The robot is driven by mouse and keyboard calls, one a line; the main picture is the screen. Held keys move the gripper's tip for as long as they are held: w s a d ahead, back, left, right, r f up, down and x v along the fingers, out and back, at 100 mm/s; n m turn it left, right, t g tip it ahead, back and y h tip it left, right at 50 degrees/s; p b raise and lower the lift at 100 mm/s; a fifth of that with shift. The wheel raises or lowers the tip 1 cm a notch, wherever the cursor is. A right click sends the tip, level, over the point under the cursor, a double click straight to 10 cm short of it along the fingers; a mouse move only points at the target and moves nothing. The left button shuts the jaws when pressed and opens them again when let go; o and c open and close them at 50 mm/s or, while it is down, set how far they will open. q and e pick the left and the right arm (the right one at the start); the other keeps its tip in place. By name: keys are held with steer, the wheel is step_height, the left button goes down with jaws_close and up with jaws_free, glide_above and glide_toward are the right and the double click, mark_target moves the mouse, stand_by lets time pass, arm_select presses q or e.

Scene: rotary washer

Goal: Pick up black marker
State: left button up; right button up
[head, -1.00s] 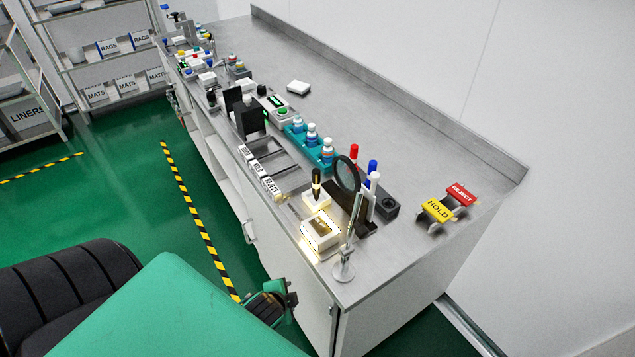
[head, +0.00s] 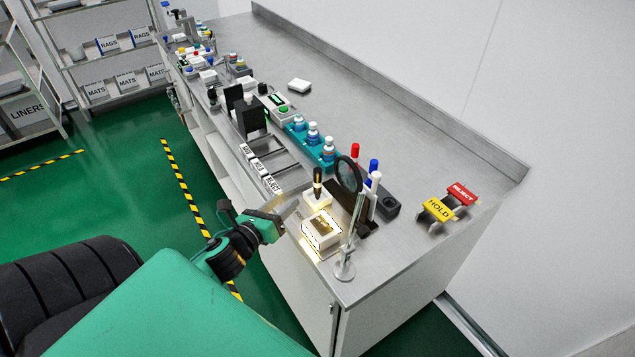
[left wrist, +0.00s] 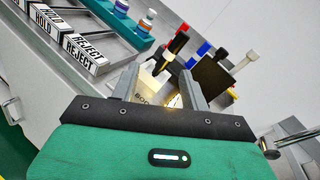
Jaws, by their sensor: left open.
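A black, pen-like item with a gold band (head: 317,184) stands upright in a small cream block (head: 317,200) near the bench's front edge. It also shows in the left wrist view (left wrist: 177,43), beyond the fingers. Red-capped (head: 354,152) and blue-capped (head: 373,166) markers stand by a dark upright holder just to its right. A magnifier partly covers that group, so I cannot tell for sure which item is the black marker. My left gripper (head: 288,211) is open and empty at the bench's front edge, left of the cream block; its fingers show in the left wrist view (left wrist: 160,88). My right gripper is out of view.
A lit cream box (head: 321,230) and a magnifier on a stand (head: 345,268) are close by. Labelled trays (head: 262,170) and a teal bottle rack (head: 302,141) lie farther left. The back of the bench is mostly clear.

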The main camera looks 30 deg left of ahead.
mark_target(315, 179)
arm_select(q)
steer(key=w+m+p, duration=0.1)
steer(key=w+m, duration=0.1)
steer(key=w, duration=0.1)
steer(key=w+r+m+h, duration=0.1)
steer(key=w+m, duration=0.1)
steer(key=w, duration=0.1)
steer(key=w+d+m+h+p, duration=0.1)
steer(key=w+m, duration=0.1)
steer(key=w, duration=0.1)
steer(key=shift+d+r+t+p, duration=0.1)
steer(key=shift+r+t+p, duration=0.1)
steer(key=shift+t+p, duration=0.15)
steer(key=shift+w+d, duration=0.15)
steer(key=shift+w, duration=0.3)
steer(key=shift+h, duration=0.4)
steer(key=w+p, duration=0.1)
steer(key=w, duration=0.1)
steer(key=w+d+p, duration=0.1)
steer(key=w, duration=0.1)
steer(key=shift+w+f, duration=0.15)
steer(key=shift+f, duration=0.05)
jaws_close()
